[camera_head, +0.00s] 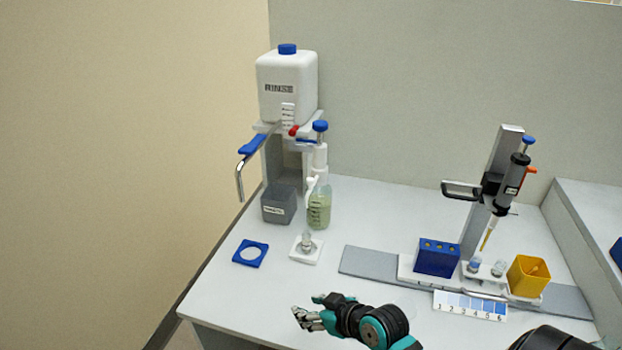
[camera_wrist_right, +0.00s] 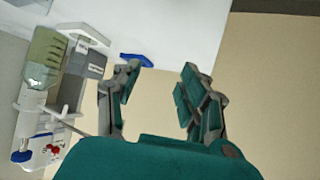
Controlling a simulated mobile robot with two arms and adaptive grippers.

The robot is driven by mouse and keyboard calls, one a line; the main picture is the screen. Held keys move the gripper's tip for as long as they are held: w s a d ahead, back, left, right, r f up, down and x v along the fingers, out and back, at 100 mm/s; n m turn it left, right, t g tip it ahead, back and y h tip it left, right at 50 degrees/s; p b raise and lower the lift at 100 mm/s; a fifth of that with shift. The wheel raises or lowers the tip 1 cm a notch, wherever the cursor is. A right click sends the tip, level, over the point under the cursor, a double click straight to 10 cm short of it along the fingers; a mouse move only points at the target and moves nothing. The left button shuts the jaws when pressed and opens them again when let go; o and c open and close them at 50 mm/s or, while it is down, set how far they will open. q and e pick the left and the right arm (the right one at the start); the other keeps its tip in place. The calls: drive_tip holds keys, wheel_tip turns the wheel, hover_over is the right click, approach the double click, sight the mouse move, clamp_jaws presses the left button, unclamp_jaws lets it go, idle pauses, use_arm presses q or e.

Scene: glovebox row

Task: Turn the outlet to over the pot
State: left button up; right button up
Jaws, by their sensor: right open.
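A chrome outlet tube (camera_head: 240,178) with a blue lever (camera_head: 253,145) reaches left from the white RINSE tank (camera_head: 287,88), its tip pointing down beyond the left side of the grey box. A small pot (camera_head: 306,240) stands on a white square pad (camera_head: 306,255), in front of a bottle of green liquid (camera_head: 319,208). This bottle has a pump top with a white spout. My right gripper (camera_head: 308,314) is open and empty near the table's front, well apart from the outlet. The right wrist view shows its spread fingers (camera_wrist_right: 158,70). My left gripper is not visible.
A grey labelled box (camera_head: 279,208) stands under the tank. A blue ring plate (camera_head: 250,253) lies to the left. A pipette stand (camera_head: 491,195), blue rack (camera_head: 437,257) and yellow bin (camera_head: 527,276) stand to the right. The table's front-left area is clear.

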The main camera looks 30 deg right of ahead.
drive_tip(key=w+d+r+m+t+h, duration=0.1)
drive_tip(key=w+d+r+t, duration=0.45)
drive_tip(key=d+r, duration=0.25)
drive_tip(key=m+t+h, duration=0.2)
drive_tip(key=h, duration=0.1)
approach(309, 181)
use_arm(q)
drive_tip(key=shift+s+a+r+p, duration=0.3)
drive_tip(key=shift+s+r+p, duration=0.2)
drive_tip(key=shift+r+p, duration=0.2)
use_arm(e)
drive_tip(key=w, duration=0.3)
drive_tip(key=w+d, duration=0.1)
drive_tip(key=w, duration=0.6)
drive_tip(key=shift+w+d, duration=0.35)
drive_tip(key=shift+c, duration=0.4)
clamp_jaws()
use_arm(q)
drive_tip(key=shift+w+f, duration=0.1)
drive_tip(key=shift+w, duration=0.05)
use_arm(e)
drive_tip(key=shift+w+f, duration=0.2)
drive_tip(key=shift+f, duration=0.2)
